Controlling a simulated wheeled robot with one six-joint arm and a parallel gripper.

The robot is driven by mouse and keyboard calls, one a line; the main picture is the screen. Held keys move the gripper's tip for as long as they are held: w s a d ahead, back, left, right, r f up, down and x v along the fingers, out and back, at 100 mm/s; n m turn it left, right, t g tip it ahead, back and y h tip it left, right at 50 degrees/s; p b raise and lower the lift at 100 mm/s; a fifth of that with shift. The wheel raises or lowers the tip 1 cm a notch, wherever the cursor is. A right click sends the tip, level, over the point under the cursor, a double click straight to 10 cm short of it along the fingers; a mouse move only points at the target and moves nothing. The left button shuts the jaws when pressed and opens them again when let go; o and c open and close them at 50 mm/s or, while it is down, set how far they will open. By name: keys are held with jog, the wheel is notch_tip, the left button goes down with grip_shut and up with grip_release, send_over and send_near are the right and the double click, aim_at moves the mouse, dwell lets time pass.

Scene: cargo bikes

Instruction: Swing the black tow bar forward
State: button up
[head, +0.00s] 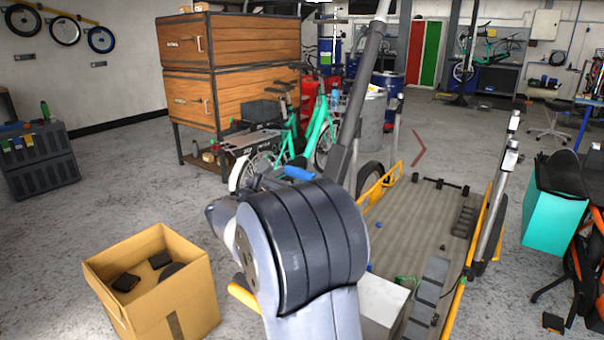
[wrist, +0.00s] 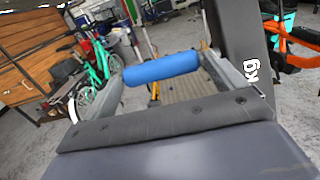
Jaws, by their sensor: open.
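The black tow bar (head: 363,95) stands steeply up in the head view, leaning slightly right, with a lighter top end. Its lower end is hidden behind my arm. A wide dark panel with "kg" lettering (wrist: 237,45), seemingly the same bar up close, shows right of my gripper in the wrist view. A blue cylindrical grip (wrist: 162,68) spans the gap at the fingertips; it also shows left of the bar in the head view (head: 298,173). My gripper (wrist: 162,64) is open, its fingers at either end of the grip. I cannot tell whether they touch it.
A flat cargo bed (head: 398,235) with yellow side rails extends beyond and right of my arm. An open cardboard box (head: 140,310) stands at front left. Turquoise bikes (head: 318,130) and a wooden cabinet (head: 235,45) stand behind. An orange bike is at right.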

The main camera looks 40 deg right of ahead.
aim_at(305, 171)
jog(key=x, duration=0.5)
jog(key=shift+a, duration=0.1)
jog(key=c, duration=1.1)
